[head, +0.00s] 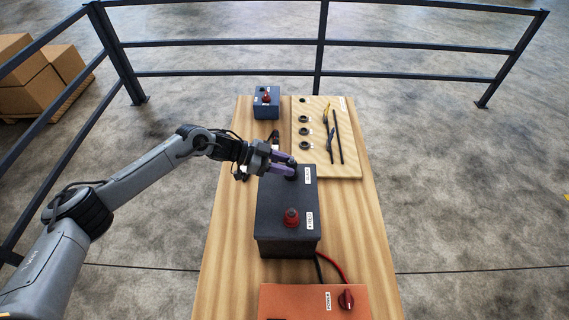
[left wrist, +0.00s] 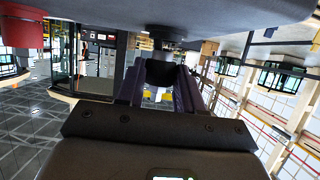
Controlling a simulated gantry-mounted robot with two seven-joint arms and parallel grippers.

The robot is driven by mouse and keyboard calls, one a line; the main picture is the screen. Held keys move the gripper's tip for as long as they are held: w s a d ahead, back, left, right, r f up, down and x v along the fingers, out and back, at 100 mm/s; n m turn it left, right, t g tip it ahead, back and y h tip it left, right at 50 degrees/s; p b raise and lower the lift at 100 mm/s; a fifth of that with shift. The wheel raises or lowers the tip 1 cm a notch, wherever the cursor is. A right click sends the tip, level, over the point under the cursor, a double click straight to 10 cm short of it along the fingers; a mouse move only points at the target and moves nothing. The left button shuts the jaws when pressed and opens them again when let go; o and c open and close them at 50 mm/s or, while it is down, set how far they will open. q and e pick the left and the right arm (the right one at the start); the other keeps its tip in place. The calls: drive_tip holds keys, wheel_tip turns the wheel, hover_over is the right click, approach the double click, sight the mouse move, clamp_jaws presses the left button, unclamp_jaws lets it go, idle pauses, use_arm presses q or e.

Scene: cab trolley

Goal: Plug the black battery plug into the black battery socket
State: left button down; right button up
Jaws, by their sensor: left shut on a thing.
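My left gripper (head: 287,167) is over the far end of the dark battery box (head: 275,200), its purple fingers shut on the black battery plug (left wrist: 160,73). In the left wrist view the plug sits between the fingers. A dark round post, seemingly the black battery socket (left wrist: 165,33), is in line with it against the battery top. I cannot tell whether the plug is seated in it. In the head view the fingers partly hide this spot. A red plug or terminal (head: 292,216) stands at the near end of the battery. My right gripper is not in view.
An orange power box (head: 300,300) with a red knob (head: 346,299) is at the near end of the wooden table (head: 226,250). Red and black cables run beneath the battery's near side. A smaller dark box (head: 266,110) and a tool board (head: 345,165) are at the far end.

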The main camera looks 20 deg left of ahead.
use_arm(q)
drive_tip(key=shift+f+b, duration=0.55)
drive_tip(key=shift+f, duration=0.45)
drive_tip(key=shift+f, duration=0.2)
